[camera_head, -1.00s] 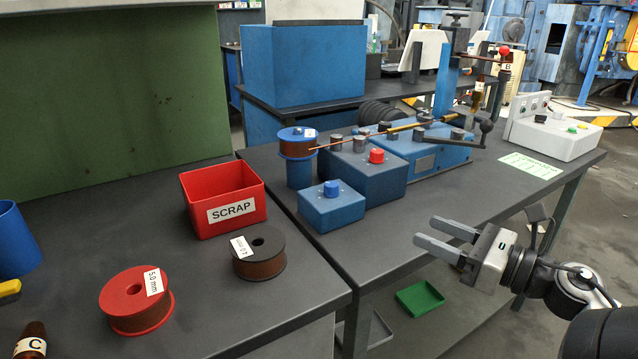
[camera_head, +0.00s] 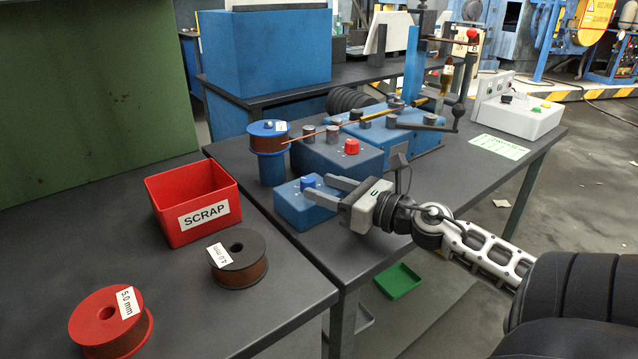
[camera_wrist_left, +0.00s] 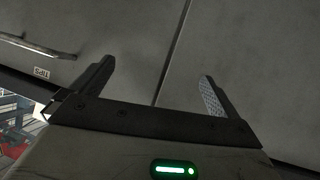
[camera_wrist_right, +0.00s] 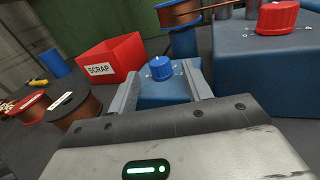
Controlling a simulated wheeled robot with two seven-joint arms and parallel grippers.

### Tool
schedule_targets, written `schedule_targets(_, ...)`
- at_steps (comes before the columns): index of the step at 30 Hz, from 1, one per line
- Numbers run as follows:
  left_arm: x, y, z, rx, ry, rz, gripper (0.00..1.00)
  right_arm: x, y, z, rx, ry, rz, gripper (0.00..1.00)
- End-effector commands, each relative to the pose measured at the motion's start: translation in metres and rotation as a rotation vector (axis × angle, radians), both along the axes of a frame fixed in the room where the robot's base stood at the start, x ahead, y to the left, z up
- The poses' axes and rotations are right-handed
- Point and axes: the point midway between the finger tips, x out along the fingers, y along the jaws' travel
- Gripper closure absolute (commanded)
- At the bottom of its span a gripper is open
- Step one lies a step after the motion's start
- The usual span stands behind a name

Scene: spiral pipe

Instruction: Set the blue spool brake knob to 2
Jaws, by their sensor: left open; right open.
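The blue spool brake knob (camera_head: 308,181) sits on top of a small blue box (camera_head: 297,212) at the table's front edge. In the right wrist view the knob (camera_wrist_right: 160,68) shows between my fingers, a little beyond their tips; its dial marks are too small to read. My right gripper (camera_head: 325,190) is open and empty, its fingers reaching over the right side of the small box. In the right wrist view the same gripper (camera_wrist_right: 160,80) has its fingers spread wide. My left gripper (camera_wrist_left: 157,75) is open and empty in the left wrist view, away from the table, before a grey surface.
A red knob (camera_head: 351,146) stands on a larger blue box (camera_head: 340,162) just behind. A wire spool (camera_head: 267,137) stands on a blue post at the left. The red SCRAP bin (camera_head: 195,203) and loose spools (camera_head: 238,258) lie nearer. A crank handle (camera_head: 440,125) sticks out at the right.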

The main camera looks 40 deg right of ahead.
Motion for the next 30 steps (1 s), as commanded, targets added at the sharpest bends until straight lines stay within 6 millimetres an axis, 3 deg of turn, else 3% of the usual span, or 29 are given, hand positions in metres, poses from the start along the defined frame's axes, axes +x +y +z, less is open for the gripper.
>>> schedule_targets(6,0.002,0.000,0.000,-0.002,0.001,0.004,0.00,0.019,0.004,0.000,0.000,-0.001,0.001,0.50)
schedule_targets(15,0.003,0.000,0.000,-0.003,-0.002,0.003,0.00,0.021,0.004,0.000,0.001,0.000,-0.001,0.50)
schedule_targets(20,0.003,-0.001,0.000,-0.003,-0.001,0.003,0.00,0.020,0.005,0.000,0.001,0.000,0.000,0.92)
schedule_targets(21,0.003,-0.001,0.000,-0.002,-0.001,0.002,0.00,0.020,0.005,0.000,0.001,0.000,0.000,0.95)
schedule_targets(30,0.002,-0.001,0.011,-0.001,0.001,-0.001,0.00,0.020,0.006,0.003,0.005,0.001,-0.026,0.95)
